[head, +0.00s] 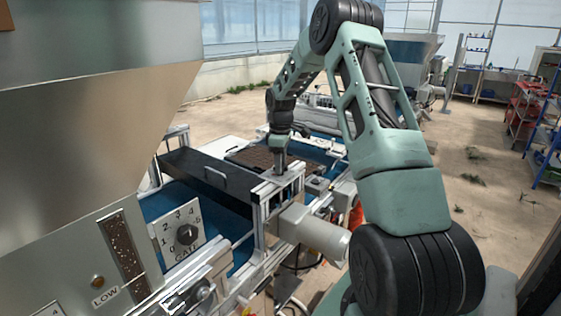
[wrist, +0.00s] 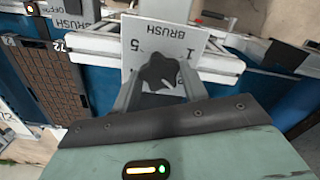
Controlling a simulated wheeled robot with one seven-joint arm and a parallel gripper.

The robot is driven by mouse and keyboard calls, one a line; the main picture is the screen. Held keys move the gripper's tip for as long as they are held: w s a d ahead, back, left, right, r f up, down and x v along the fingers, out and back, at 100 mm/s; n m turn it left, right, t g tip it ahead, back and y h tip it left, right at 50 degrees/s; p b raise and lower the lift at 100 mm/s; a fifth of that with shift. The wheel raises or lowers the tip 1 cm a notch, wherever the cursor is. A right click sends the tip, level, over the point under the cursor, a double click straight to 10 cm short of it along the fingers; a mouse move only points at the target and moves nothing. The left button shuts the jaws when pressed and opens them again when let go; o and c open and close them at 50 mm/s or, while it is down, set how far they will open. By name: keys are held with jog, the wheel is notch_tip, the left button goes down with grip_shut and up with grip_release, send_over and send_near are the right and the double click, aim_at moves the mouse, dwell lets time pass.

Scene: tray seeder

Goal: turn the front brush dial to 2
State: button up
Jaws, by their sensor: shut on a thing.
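A black lobed brush dial knob (wrist: 158,70) sits on a white plate marked BRUSH (wrist: 168,30) in the wrist view. The digits 5 and 1 show beside the knob. Other marks and the knob's pointer are hidden or unclear, so its setting cannot be read. My gripper (wrist: 160,84) has one finger on each side of the knob and is shut on it. In the head view my gripper (head: 280,168) reaches down at the machine's metal frame, and the knob cannot be made out there. I cannot tell from the pictures whether this is the front brush dial.
A gate dial (head: 187,235) on a white plate is on the near left of the head view, below a large metal hopper (head: 90,130). A dark cell tray (head: 262,158) lies beyond my gripper. Another BRUSH plate (wrist: 70,12) shows at the wrist view's upper left.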

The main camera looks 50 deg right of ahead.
jog(key=shift+w+r+n, duration=0.1)
jog(key=shift+r+n, duration=0.05)
jog(key=shift+n, duration=0.45)
jog(key=o, duration=1)
notch_tip(320, 180, up, 17)
jog(key=b, duration=0.3)
jog(key=shift+r+b, duration=0.15)
jog(key=shift+b, duration=0.25)
jog(key=shift+a, duration=0.1)
